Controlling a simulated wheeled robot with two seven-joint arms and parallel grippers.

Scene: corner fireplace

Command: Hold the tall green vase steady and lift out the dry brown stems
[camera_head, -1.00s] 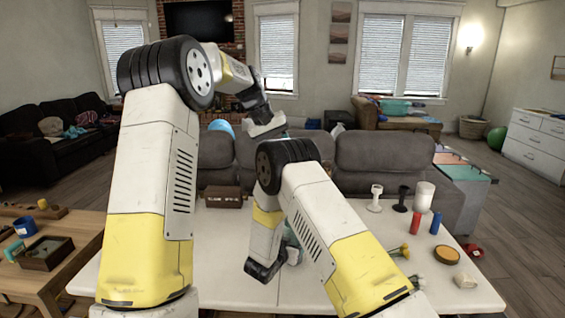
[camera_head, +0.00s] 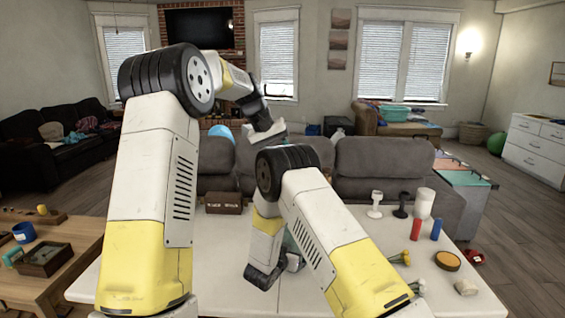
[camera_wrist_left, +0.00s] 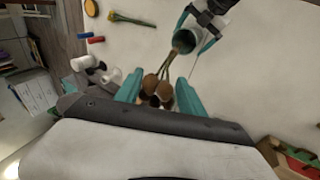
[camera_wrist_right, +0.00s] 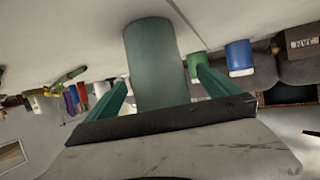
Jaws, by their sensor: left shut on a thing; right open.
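The tall green vase (camera_wrist_right: 158,60) stands between the spread fingers of my right gripper (camera_wrist_right: 162,80); I cannot tell whether they touch it. In the left wrist view I look down on the vase's mouth (camera_wrist_left: 184,40), with the right gripper's fingers on either side. The dry brown stems (camera_wrist_left: 166,64) run from the mouth to my left gripper (camera_wrist_left: 161,78), which is shut on them near their round brown heads (camera_wrist_left: 150,84). Their lower ends appear still within the vase mouth. In the head view my left gripper (camera_head: 268,134) is high above the table, and my right arm mostly hides the vase.
The white table (camera_head: 225,250) holds a brown box (camera_head: 223,202), white and black candle holders, red (camera_head: 415,229) and blue (camera_head: 436,229) cylinders, yellow flowers (camera_head: 401,258) and a round orange-topped item (camera_head: 447,261) at right. A grey sofa (camera_head: 384,168) stands behind. A wooden table (camera_head: 35,282) is at left.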

